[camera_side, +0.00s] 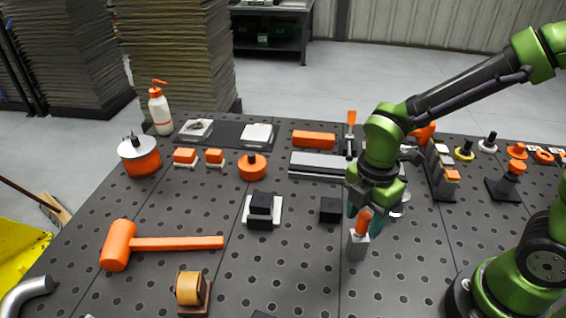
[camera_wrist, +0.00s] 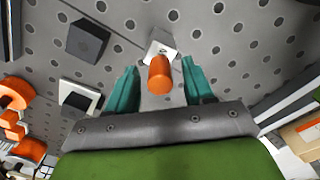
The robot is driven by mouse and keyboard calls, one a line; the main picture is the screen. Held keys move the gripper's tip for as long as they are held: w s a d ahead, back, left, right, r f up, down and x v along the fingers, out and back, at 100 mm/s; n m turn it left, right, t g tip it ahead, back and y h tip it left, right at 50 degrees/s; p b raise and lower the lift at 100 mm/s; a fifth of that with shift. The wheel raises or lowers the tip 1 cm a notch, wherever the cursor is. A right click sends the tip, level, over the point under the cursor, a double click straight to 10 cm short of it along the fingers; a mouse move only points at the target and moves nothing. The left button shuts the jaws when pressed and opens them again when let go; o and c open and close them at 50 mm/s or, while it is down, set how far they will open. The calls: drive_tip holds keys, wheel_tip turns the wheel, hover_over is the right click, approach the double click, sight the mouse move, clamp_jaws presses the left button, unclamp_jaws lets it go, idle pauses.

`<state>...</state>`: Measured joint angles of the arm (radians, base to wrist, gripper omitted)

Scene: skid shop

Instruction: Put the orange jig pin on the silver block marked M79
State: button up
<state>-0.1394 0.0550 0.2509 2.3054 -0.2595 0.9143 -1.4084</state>
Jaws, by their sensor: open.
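The orange jig pin (camera_side: 363,221) stands on top of a small silver block (camera_side: 357,246) in the side view, leaning slightly or seen at an angle. In the wrist view the pin (camera_wrist: 160,76) lies between my fingers, with the pale silver block (camera_wrist: 161,44) just beyond it. My gripper (camera_side: 364,212) is directly above and around the pin. Its teal fingers are spread in the wrist view (camera_wrist: 160,68), with a gap on each side of the pin. No M79 marking is legible on the block.
A black block (camera_side: 330,209) stands to the left, and a black block on a white plate (camera_side: 262,210) is farther left. Grey bars (camera_side: 318,166) lie behind. An orange mallet (camera_side: 165,243) lies at the left.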

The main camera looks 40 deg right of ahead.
sight(365, 215)
wheel_tip(365, 215, up, 11)
drive_tip(key=s+d+r+m+t+y, duration=0.1)
drive_tip(key=d+r+m+t, duration=0.1)
drive_tip(key=m, duration=0.9)
drive_tip(key=s+d+r+m+t+y, duration=0.1)
drive_tip(key=d+m+t, duration=0.4)
drive_tip(key=m, duration=0.6)
drive_tip(key=shift+s+d+r, duration=0.2)
drive_tip(key=shift+s+r, duration=0.1)
drive_tip(key=shift+r, duration=0.25)
